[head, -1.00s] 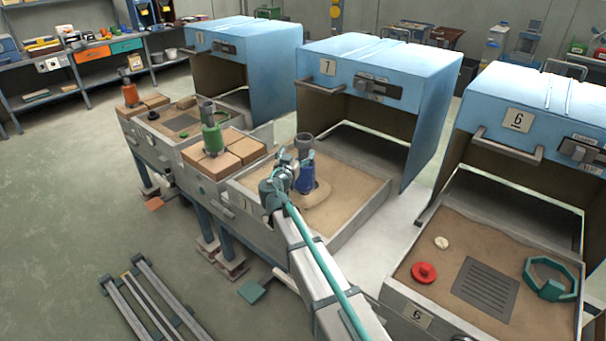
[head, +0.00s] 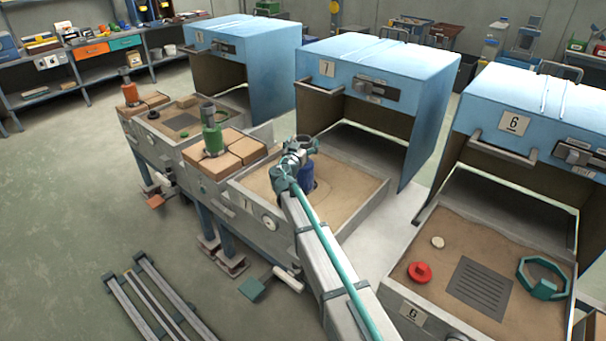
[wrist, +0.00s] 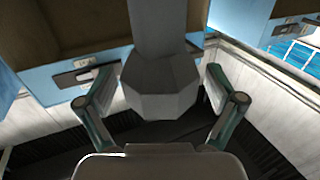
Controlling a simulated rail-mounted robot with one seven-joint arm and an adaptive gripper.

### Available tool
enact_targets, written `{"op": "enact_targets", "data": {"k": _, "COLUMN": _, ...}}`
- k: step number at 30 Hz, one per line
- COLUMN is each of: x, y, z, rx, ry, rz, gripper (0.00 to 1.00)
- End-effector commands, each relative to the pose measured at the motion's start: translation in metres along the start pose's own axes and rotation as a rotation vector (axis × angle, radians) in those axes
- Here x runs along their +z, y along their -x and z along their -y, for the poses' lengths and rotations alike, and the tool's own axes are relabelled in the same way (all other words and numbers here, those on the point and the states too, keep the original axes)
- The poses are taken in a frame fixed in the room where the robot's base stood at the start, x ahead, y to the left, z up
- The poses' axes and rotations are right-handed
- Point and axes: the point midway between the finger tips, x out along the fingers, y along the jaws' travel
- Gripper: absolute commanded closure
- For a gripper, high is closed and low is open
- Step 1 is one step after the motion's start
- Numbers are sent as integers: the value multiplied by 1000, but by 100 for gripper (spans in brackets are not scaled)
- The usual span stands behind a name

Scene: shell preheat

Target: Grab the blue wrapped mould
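The blue wrapped mould (head: 308,172) stands upright in the sand of the middle tray, with a grey cup-like top (head: 305,142). My gripper (head: 295,158) is right at it in the head view and hides its left side. In the wrist view, a grey faceted block (wrist: 162,85) with a grey column above it lies between the two fingers of my gripper (wrist: 160,88). It may be part of the mould, but no blue wrap shows there. The fingers are apart, with a narrow gap on each side of the block.
The sand tray (head: 350,222) has raised metal walls, and a blue hood (head: 395,62) numbered 7 stands open behind it. Bricks (head: 240,146) and a green mould (head: 212,138) are to the left. Tray 6 (head: 415,312) is at right.

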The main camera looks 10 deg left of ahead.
Motion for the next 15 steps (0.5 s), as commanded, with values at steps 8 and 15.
{"op": "enact_targets", "data": {"k": 8, "x": 0, "y": 0, "z": 0, "rx": 0, "ry": 0, "rz": 0, "gripper": 54}}
{"op": "enact_targets", "data": {"k": 15, "x": 0, "y": 0, "z": 0, "rx": 0, "ry": 0, "rz": 0, "gripper": 94}}
